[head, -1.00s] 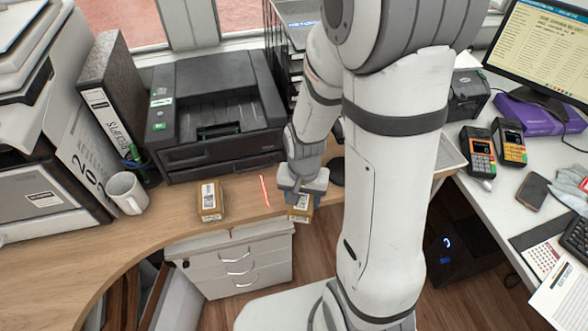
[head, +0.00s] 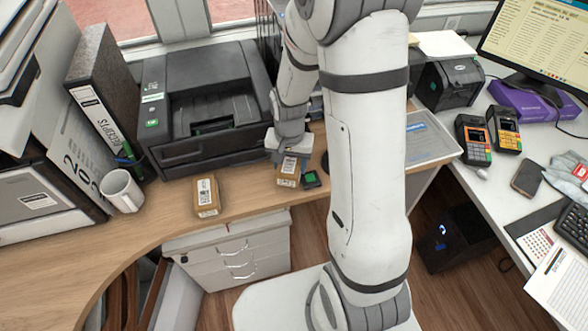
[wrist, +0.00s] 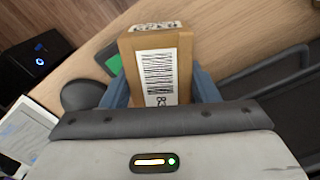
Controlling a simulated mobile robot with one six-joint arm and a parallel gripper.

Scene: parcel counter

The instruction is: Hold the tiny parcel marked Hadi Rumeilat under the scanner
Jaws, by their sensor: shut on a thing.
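My gripper (head: 289,158) is shut on a small brown parcel (head: 288,173) over the wooden desk, in front of the printer's right side. In the wrist view the parcel (wrist: 157,66) sits between the blue fingers, its white barcode label facing the camera. The name on it is too small to read. I cannot tell whether it touches the desk. A small dark device with a green face (head: 311,180) is just right of the parcel, and its green part shows in the wrist view (wrist: 113,62). I cannot make out a scanner for certain.
A second brown parcel (head: 206,197) lies on the desk to the left. A white mug (head: 122,190) and the black printer (head: 200,105) stand nearby. A dark rounded object (wrist: 82,95) is left of my gripper in the wrist view. Desk between the two parcels is clear.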

